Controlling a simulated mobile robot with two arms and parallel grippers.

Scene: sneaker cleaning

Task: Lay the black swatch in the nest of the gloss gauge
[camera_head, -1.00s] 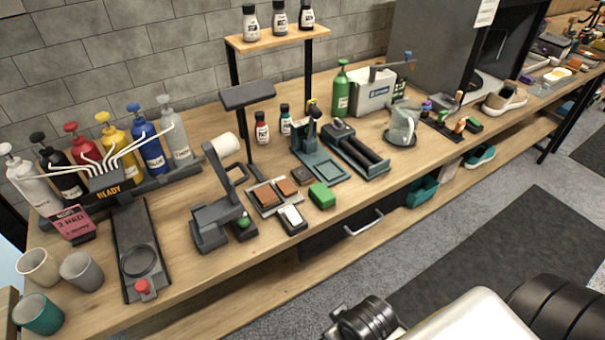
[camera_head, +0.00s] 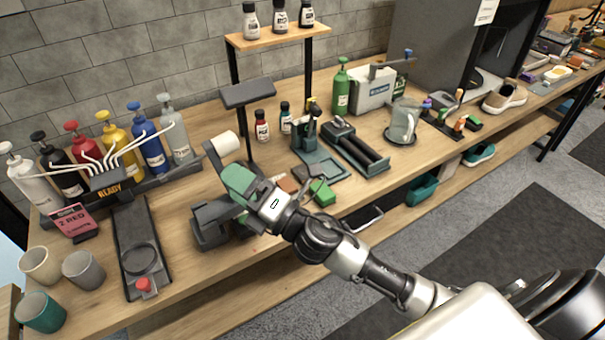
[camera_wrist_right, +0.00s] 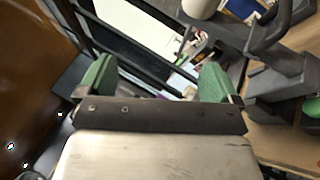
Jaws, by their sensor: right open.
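A dark grey lever device, which I take for the gloss gauge (camera_head: 208,232), stands on the bench left of centre. It also shows at the right of the right wrist view (camera_wrist_right: 275,85). My right gripper (camera_head: 240,184), with green fingers, is over it in the head view and hides much of its arm and nest. In the right wrist view the gripper (camera_wrist_right: 155,84) has its fingers wide apart with nothing held between them. I cannot make out the black swatch; my gripper and wrist cover part of the small pieces beside the device. My left gripper is out of view.
A brown block (camera_head: 288,185) and a green block (camera_head: 321,192) lie right of my wrist. A grey stand (camera_head: 247,94) rises behind. A long dark plate with a red knob (camera_head: 144,286) lies left, near cups (camera_head: 82,269). Teal trays (camera_head: 355,150) stand right.

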